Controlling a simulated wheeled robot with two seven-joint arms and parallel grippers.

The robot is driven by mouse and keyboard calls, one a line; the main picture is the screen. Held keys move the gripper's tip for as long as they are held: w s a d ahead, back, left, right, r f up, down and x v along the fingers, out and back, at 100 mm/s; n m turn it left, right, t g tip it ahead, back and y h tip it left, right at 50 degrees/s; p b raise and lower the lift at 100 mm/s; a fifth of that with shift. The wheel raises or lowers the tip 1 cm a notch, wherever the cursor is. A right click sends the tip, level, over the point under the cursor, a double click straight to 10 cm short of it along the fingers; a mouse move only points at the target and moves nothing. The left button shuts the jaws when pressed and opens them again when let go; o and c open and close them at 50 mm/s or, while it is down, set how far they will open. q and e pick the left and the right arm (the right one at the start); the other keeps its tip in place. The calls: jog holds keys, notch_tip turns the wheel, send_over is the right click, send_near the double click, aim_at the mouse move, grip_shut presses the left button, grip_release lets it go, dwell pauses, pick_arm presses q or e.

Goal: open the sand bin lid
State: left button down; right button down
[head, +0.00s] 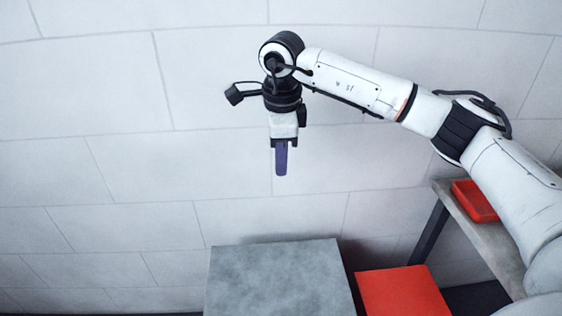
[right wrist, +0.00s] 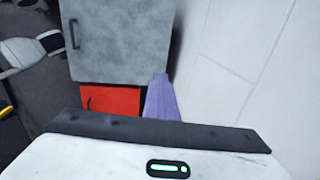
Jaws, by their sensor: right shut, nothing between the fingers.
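A grey, flat-topped box (head: 278,282) stands low at the bottom middle of the head view. Its flat grey top also shows in the right wrist view (right wrist: 125,45), with a dark bar handle near its left edge. A red flat top (head: 402,292) lies just right of the grey box; in the right wrist view it shows partly (right wrist: 112,98), with a small dark handle. I cannot tell which is the sand bin lid; both look flat and closed. My right gripper (head: 281,172) points down above the grey box, apart from it, its purple fingers shut and empty. My left gripper is out of view.
A pale tiled wall (head: 120,110) rises behind the boxes. A shelf or bench (head: 478,228) with a red tray-like item (head: 474,201) stands at the right, partly hidden by my right arm. The air around my right gripper is clear.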

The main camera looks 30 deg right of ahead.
jog(key=c, duration=1.8)
grip_release()
jog(key=shift+c, duration=0.2)
notch_tip(320, 180, up, 10)
jog(key=s, duration=0.1)
jog(key=shift+a+b, duration=0.3)
jog(key=shift+b, duration=0.05)
jog(key=shift+s+a, duration=0.1)
